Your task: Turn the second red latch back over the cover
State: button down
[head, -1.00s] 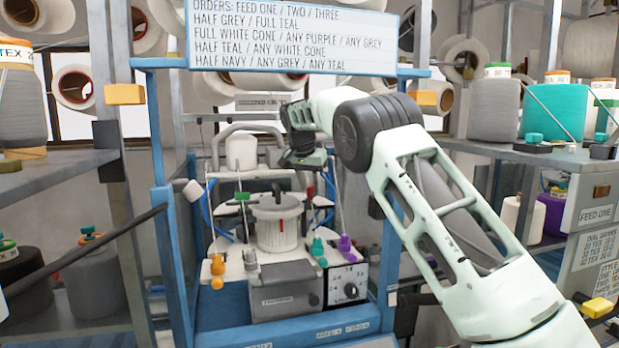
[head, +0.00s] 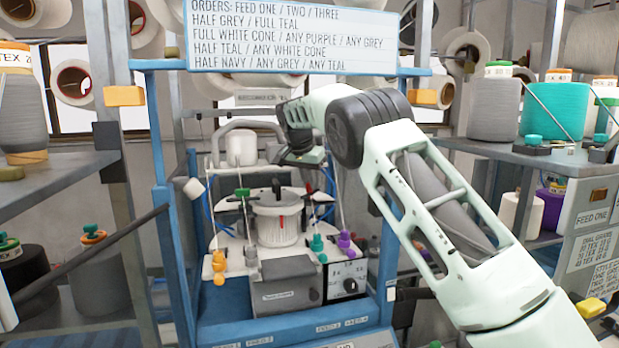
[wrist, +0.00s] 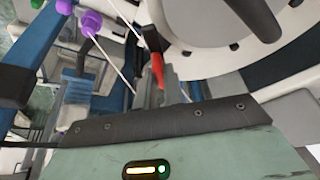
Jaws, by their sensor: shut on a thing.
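The round white cover (head: 278,206) sits on top of the knitting machine, with a dark handle in its middle. It also shows in the wrist view (wrist: 205,25) at the upper right. A red latch (wrist: 157,68) with a black end stands beside the cover's rim. In the head view only a small red part (head: 309,188) shows, under my gripper (head: 302,160). In the wrist view my gripper (wrist: 166,88) is shut on the red latch at the cover's edge. The fingertips are partly hidden behind the latch and my gripper's dark front plate.
A purple knob (head: 345,239) and a teal knob (head: 317,243) stand at the machine's front right, orange knobs (head: 219,262) at front left. A green piece (head: 242,193) is left of the cover. Blue posts (head: 165,130) frame the machine; thin yarn guide rods stand close to my gripper.

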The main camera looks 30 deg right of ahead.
jog(key=c, duration=1.5)
grip_release()
jog(key=shift+s+a+r+b, duration=0.1)
jog(key=shift+a+r+b, duration=0.25)
jog(key=shift+b, duration=0.55)
jog(key=s+a+b, duration=0.5)
jog(key=a+b, duration=0.1)
jog(key=a, duration=0.4)
jog(key=shift+s+r, duration=0.2)
jog(key=shift+s, duration=0.2)
jog(key=shift+a, duration=0.1)
